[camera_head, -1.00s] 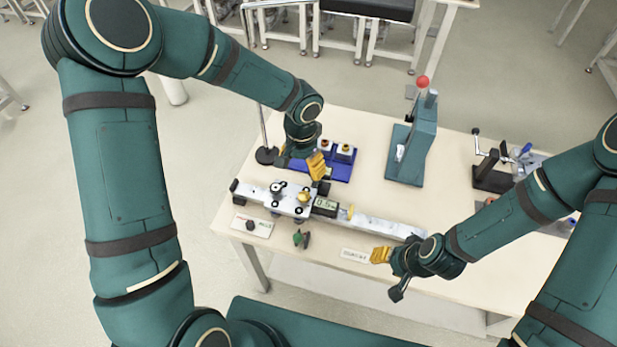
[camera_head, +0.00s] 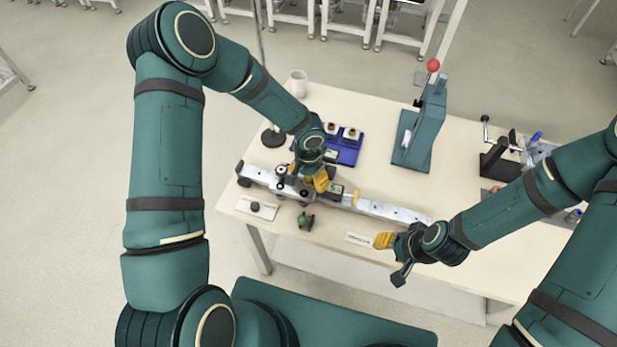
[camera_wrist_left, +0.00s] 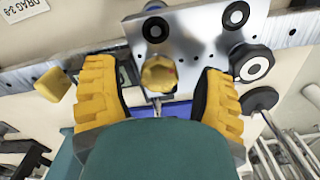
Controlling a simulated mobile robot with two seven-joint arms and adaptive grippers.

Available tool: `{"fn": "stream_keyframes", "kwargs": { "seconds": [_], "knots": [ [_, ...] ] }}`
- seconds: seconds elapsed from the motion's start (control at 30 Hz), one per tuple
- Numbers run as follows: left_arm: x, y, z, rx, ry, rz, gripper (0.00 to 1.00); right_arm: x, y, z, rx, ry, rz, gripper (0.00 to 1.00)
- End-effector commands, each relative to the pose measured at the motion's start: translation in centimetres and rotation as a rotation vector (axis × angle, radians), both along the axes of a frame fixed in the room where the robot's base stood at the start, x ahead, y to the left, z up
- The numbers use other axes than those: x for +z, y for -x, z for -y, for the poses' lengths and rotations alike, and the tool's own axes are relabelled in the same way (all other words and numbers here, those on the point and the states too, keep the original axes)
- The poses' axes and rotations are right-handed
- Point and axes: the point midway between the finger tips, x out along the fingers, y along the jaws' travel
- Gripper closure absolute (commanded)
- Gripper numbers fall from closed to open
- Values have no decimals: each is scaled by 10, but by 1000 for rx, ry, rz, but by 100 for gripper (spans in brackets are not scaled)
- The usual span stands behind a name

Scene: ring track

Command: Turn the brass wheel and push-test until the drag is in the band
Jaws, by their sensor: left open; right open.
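The brass wheel (camera_wrist_left: 159,74) stands on the metal carriage plate (camera_wrist_left: 190,35), which sits on the rail (camera_head: 385,208). In the left wrist view my left gripper (camera_wrist_left: 160,90) is open, with one yellow finger on each side of the wheel and a visible gap to it. In the head view my left gripper (camera_head: 314,181) is over the carriage and hides the wheel. A small display (camera_head: 336,189) sits just right of it; its reading is not legible. My right gripper (camera_head: 385,241) is open and empty near the table's front edge, by a white label.
A blue tray (camera_head: 345,158) with small cups stands behind the carriage. A teal lever press (camera_head: 420,135) with a red knob stands further right. A yellow block (camera_wrist_left: 55,85) sits on the rail. A green-and-dark part (camera_head: 306,221) lies in front. A white mug (camera_head: 298,83) stands at the back.

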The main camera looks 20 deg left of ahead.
Motion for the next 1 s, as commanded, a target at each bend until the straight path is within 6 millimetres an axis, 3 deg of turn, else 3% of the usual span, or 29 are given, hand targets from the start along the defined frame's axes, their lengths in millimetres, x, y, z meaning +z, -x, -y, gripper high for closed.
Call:
{"fn": "stream_keyframes", "kwargs": {
  "seconds": [0.33, 0.53, 1.0],
  "knots": [
    [-3, 0, 0, 0, 0, 0, 29, 0, 0, 0, 0, 0, 0, 53],
    [-3, 0, 0, 0, 0, 0, 97, 0, 0, 0, 0, 0, 0, 53],
    [-3, 1, 0, -8, -1, -2, 98, -1, 0, 0, 0, 0, 0, 53]
  ]
}}
